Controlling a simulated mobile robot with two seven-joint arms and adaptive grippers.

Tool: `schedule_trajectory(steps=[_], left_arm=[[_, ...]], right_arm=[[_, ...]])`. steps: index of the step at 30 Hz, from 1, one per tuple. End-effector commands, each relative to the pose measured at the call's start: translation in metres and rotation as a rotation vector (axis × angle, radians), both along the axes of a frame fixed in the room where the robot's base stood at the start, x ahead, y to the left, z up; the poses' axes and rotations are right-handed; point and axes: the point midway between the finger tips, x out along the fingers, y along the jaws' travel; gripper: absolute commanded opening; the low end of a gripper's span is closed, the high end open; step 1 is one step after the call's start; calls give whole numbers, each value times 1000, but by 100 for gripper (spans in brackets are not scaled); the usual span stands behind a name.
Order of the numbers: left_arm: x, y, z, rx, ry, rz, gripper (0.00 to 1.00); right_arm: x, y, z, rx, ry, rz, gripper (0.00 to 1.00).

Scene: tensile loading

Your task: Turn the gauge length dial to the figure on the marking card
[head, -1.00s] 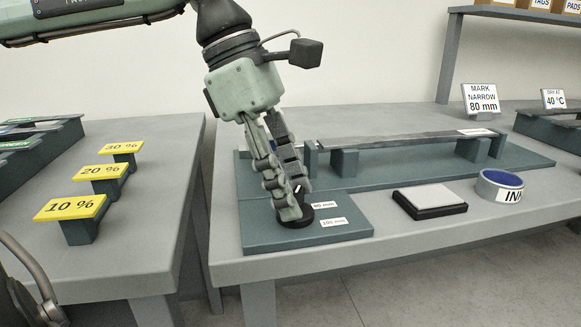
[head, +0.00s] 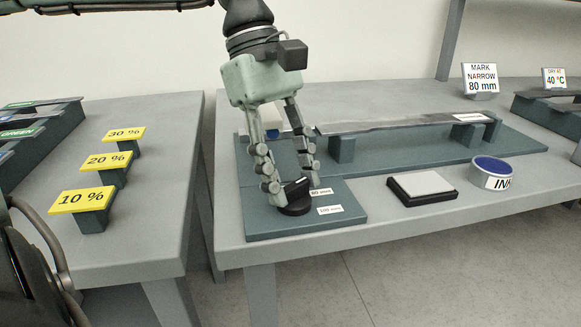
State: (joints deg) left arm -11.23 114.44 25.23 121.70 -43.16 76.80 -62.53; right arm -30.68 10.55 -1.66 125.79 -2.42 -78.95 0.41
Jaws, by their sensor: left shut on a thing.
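The marking card (head: 481,78) stands at the back of the right table and reads "MARK NARROW 80 mm". The black gauge length dial (head: 296,201) sits on a grey-green base plate near the table's front left. Labels "80 mm" (head: 321,192) and "100 mm" (head: 330,210) lie to its right. A white mark shows on the dial's raised grip, towards its upper right end; its exact aim is hard to tell. My left gripper (head: 291,184) reaches down from above and is shut on the dial, one finger on each side.
A long strip (head: 400,123) rests on blocks behind the dial. A black pad (head: 427,188) and an ink pot (head: 491,172) are to the right. Yellow percent signs (head: 82,200) stand on the left table, across a gap.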

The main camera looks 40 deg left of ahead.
Motion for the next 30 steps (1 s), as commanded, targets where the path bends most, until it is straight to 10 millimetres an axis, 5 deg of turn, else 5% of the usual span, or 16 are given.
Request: schedule_trajectory(steps=[17,18,21,30], left_arm=[[1,0,1,0,-4,-30,12],[1,0,1,0,-4,-30,45],[1,0,1,1,-3,-29,57],[1,0,0,1,-2,-30,62]], right_arm=[[1,0,-4,2,0,1,40],[1,0,-4,2,0,1,40],[1,0,-4,2,0,1,40],[1,1,-3,3,0,1,40]])
